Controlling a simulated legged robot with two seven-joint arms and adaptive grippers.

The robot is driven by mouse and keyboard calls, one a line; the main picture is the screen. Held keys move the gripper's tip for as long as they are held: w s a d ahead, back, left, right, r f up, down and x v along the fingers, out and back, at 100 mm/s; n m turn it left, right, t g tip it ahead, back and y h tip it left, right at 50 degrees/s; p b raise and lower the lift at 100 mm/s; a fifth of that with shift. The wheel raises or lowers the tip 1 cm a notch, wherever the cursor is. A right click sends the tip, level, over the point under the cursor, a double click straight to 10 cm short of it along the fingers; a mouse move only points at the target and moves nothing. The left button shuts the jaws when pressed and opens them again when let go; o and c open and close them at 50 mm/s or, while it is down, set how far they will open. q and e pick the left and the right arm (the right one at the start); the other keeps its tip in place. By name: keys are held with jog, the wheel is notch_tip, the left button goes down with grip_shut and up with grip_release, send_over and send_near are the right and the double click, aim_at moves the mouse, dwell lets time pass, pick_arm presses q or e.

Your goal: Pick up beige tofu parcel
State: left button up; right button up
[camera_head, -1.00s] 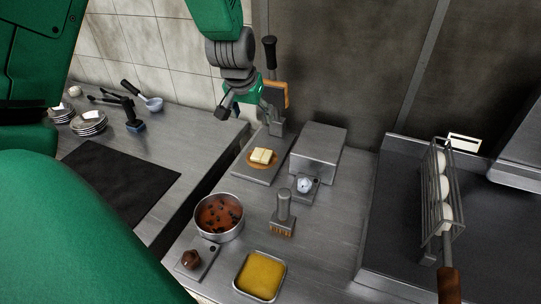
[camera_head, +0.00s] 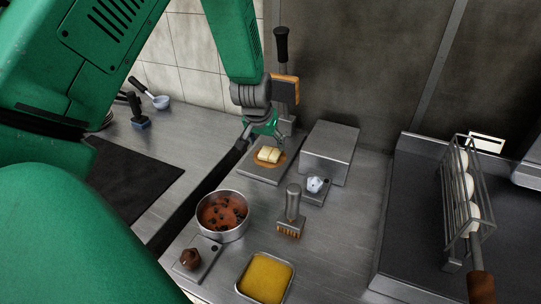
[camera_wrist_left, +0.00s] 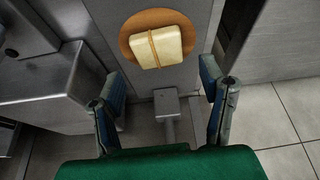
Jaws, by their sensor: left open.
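The beige tofu parcel (camera_head: 268,154) is a pale block with a brown band across it. It lies on a round orange-brown disc (camera_head: 257,162) on a flat metal plate (camera_head: 262,175). In the left wrist view the parcel (camera_wrist_left: 157,47) and the whole disc (camera_wrist_left: 127,42) show above the fingertips. My left gripper (camera_head: 262,142) is open and empty, just behind and above the parcel. In the left wrist view its two fingers (camera_wrist_left: 166,92) stand wide apart, with the parcel beyond them. My right gripper is not in view.
A black-handled lever (camera_head: 281,70) stands close behind my left gripper. A metal box (camera_head: 330,150) sits right of the plate. In front are a pot of red broth (camera_head: 208,214), a brush (camera_head: 291,212) and a yellow-filled tray (camera_head: 264,280). A wire rack (camera_head: 455,200) stands at right.

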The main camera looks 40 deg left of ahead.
aim_at(269, 152)
pick_arm(q)
jog(key=shift+w+a+f, duration=0.1)
jog(key=shift+f, duration=0.55)
jog(key=x, duration=0.4)
jog(key=shift+w+f, duration=0.1)
jog(key=shift+w, duration=0.05)
jog(key=c, duration=1.2)
